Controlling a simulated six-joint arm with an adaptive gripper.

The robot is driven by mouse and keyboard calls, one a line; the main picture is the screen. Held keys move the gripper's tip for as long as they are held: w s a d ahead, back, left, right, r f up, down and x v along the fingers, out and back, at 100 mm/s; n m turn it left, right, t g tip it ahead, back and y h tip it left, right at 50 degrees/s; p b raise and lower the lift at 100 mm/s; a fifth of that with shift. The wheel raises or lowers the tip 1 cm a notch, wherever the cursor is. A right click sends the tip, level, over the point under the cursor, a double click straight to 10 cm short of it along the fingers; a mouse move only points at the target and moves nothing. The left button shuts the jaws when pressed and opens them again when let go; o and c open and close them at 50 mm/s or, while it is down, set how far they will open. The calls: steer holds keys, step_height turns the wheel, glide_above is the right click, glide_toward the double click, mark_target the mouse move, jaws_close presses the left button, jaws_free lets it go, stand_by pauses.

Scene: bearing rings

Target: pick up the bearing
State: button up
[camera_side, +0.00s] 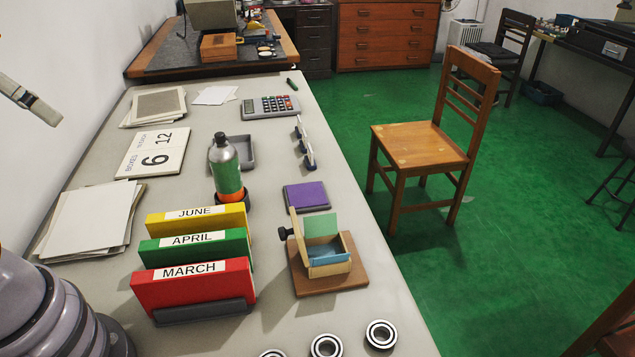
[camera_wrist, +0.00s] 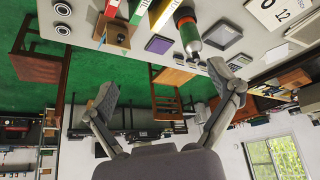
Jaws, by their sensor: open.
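Several round bearings with steel rings and dark seals lie flat at the table's near end. In the side view one bearing (camera_side: 381,335) is whole, another bearing (camera_side: 326,346) is slightly cut by the bottom edge, and a third bearing (camera_side: 271,353) shows only its top. In the wrist view one bearing (camera_wrist: 62,9) and another bearing (camera_wrist: 62,29) appear at the upper left. My gripper (camera_wrist: 165,92) is open and empty, its two fingers spread wide, well apart from the bearings. A pale finger-like part at the side view's left edge may be mine.
Near the bearings stand a wooden box on a board (camera_side: 330,280) and red, green and yellow month files (camera_side: 195,285). A chair (camera_side: 430,150) stands beside the table (camera_side: 375,255).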

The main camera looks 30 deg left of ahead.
steer(key=w+d+f+g+h, duration=0.1)
steer(key=w+d+f+g, duration=0.2)
steer(key=w+d+f, duration=0.95)
steer(key=s+d+f+g, duration=0.1)
steer(key=s+d+f, duration=0.1)
steer(key=d+f, duration=0.2)
steer(key=s+d+f, duration=0.2)
steer(key=d+f, duration=0.2)
steer(key=f, duration=0.7)
steer(key=s+d+f+g+y, duration=0.1)
steer(key=s+d+f, duration=0.1)
steer(key=d+f, duration=0.3)
step_height(320, 180, down, 2)
steer(key=shift+f+g, duration=0.25)
steer(key=shift+g, duration=0.05)
steer(key=shift+s+d+f, duration=0.1)
steer(key=shift+d+f, duration=0.05)
steer(key=shift+f, duration=1.35)
steer(key=shift+s+d+f, duration=0.1)
steer(key=shift+f, duration=1.35)
steer(key=c, duration=1.3)
